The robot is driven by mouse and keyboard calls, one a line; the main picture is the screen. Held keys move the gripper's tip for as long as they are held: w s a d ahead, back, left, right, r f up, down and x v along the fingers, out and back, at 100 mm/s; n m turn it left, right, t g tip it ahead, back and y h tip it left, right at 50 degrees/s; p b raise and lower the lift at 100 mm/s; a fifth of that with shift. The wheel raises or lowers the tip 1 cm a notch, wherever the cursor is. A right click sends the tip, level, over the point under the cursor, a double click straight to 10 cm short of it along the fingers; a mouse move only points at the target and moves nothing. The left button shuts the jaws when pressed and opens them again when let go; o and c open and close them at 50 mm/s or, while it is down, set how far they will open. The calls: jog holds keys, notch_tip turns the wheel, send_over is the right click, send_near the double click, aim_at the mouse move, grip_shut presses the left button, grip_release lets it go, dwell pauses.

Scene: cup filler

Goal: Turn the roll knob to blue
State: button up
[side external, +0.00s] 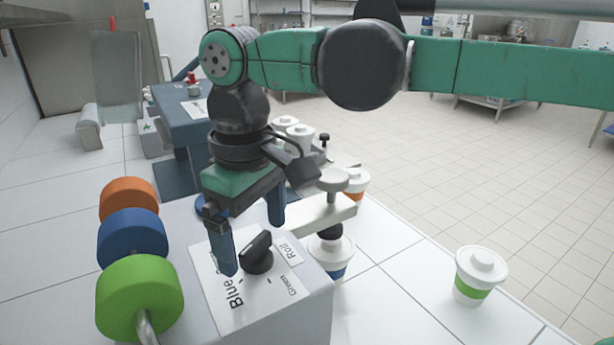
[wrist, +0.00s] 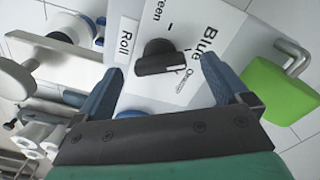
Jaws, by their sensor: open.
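The black roll knob (side external: 257,253) stands on a white label plate (side external: 222,300) on top of a pale box, with the words Roll, Blue and Green legible. In the wrist view, the knob (wrist: 163,58) has a raised grip with a white line, lying roughly left to right, its right end near the Blue and Orange labels. I cannot tell which mark it points at exactly. My gripper (side external: 252,248) is open, pointing down, with one blue finger on each side of the knob. In the wrist view, the fingers (wrist: 164,68) show gaps to the knob.
Orange, blue and green rolls (side external: 139,297) stand left of the box. A white dispenser arm (side external: 320,215) and a blue-banded cup (side external: 331,255) are right behind it. A green-banded cup (side external: 478,276) stands farther right on white tiles.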

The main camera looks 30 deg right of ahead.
aim_at(260, 239)
jog(key=shift+r, duration=2.4)
jog(key=shift+d, duration=0.3)
jog(key=s+d+f+m+t, duration=0.2)
jog(key=d+f, duration=0.3)
jog(key=d, duration=0.5)
jog(key=s+d+f+m+t, duration=0.2)
jog(key=d+f+m+t, duration=0.2)
jog(key=d, duration=0.7)
jog(key=shift+s+d+f+t, duration=0.2)
jog(key=shift+s+f+t, duration=0.05)
jog(key=shift+f+t, duration=0.4)
